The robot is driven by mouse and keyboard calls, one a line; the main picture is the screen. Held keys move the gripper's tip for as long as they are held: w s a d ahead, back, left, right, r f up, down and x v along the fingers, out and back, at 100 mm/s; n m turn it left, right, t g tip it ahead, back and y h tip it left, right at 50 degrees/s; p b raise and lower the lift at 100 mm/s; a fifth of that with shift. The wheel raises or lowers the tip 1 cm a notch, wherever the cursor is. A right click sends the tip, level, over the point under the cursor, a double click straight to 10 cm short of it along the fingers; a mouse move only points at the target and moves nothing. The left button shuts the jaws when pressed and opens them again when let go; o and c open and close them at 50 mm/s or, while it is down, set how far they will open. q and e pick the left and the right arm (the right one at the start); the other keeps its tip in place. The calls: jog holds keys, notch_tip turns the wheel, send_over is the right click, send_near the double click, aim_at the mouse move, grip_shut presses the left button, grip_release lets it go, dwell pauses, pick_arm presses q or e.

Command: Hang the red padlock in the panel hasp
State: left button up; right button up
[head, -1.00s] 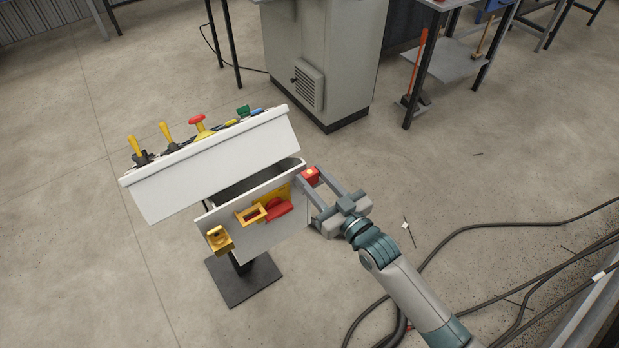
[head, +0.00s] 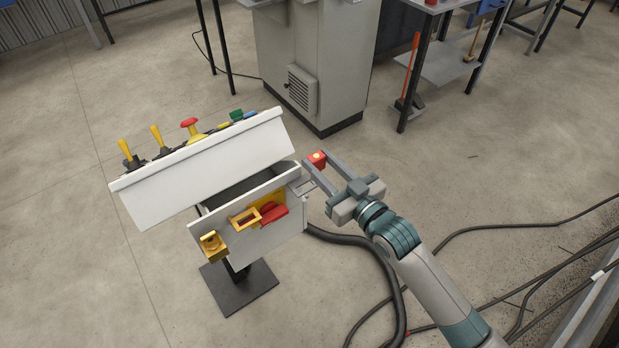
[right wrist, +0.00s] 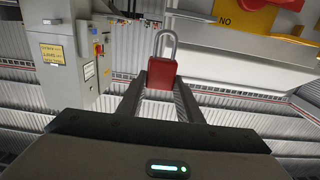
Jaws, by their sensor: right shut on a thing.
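The red padlock (head: 317,158) is between the fingertips of my right gripper (head: 315,162), which is shut on it. In the right wrist view the padlock (right wrist: 161,73) is upright, its silver shackle pointing up and looking closed. The white panel (head: 280,237) stands left of the gripper. A small grey metal tab, apparently the hasp (head: 304,187), sticks out at its right edge, below the padlock in the picture. The padlock looks apart from it. A grey plate, perhaps the same tab (right wrist: 190,15), shows beyond the shackle in the wrist view. My left gripper is not in view.
The panel front carries a red handle (head: 273,213), a yellow frame (head: 244,219) and a brass-coloured block (head: 212,244). A grey cabinet (head: 318,60) is farther back. Black cables (head: 392,285) lie on the floor.

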jog(key=w+d+r+b, duration=0.2)
jog(key=d+r, duration=0.3)
jog(key=d, duration=0.3)
jog(key=shift+d+r, duration=0.15)
jog(key=shift+d, duration=0.2)
